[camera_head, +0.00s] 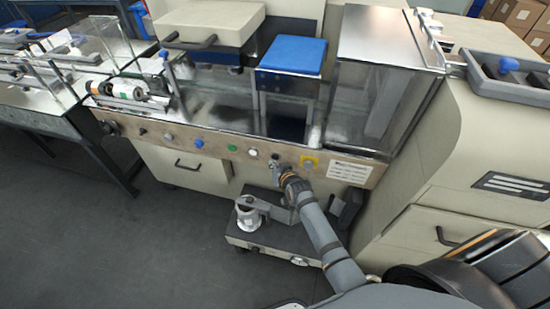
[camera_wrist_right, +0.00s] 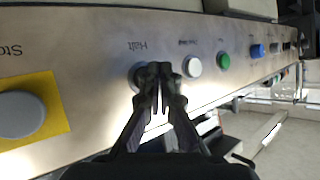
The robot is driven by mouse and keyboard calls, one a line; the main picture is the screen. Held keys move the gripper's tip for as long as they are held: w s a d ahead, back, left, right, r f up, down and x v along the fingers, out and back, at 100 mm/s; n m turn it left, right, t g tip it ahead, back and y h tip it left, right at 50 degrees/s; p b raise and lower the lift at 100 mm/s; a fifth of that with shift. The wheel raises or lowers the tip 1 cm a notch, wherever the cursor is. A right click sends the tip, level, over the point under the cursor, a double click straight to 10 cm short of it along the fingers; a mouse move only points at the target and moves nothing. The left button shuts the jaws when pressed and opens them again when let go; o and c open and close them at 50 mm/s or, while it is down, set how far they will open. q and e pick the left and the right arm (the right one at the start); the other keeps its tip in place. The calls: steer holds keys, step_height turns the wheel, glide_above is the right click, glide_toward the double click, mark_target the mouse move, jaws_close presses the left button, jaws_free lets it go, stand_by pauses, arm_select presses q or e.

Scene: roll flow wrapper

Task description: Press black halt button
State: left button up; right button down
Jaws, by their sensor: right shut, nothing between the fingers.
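The black halt button (camera_wrist_right: 138,74) sits on the metal control panel under an upside-down "Halt" label in the right wrist view. My right gripper (camera_wrist_right: 160,68) is shut and empty. Its fingertips are in front of the button and partly cover it. I cannot tell whether they touch it. In the head view my right gripper (camera_head: 275,160) is at the panel's front face, between a white button and a yellow square, and hides the halt button. My left gripper is not in view.
On the control panel (camera_head: 225,147) a white button (camera_wrist_right: 192,66), a green button (camera_wrist_right: 223,60) and a blue button (camera_wrist_right: 257,51) are on one side. A grey stop button (camera_wrist_right: 20,114) on a yellow plate is on the other. A small cart (camera_head: 265,245) stands below.

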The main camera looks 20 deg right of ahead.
steer(key=shift+w+d, duration=0.1)
stand_by(0.7)
steer(key=shift+w+d, duration=0.15)
steer(key=shift+w, duration=0.1)
steer(key=shift+w+d, duration=0.25)
steer(key=shift+w, duration=0.15)
stand_by(0.7)
steer(key=shift+s+r, duration=0.1)
steer(key=shift+r, duration=0.05)
steer(key=shift+s+a+p, duration=0.5)
steer(key=shift+s+p, duration=0.1)
steer(key=shift+s, duration=0.05)
steer(key=s+a+p, duration=0.2)
steer(key=s+p, duration=0.1)
steer(key=s, duration=0.1)
steer(key=shift+s+a, duration=0.1)
steer(key=shift+a, duration=0.3)
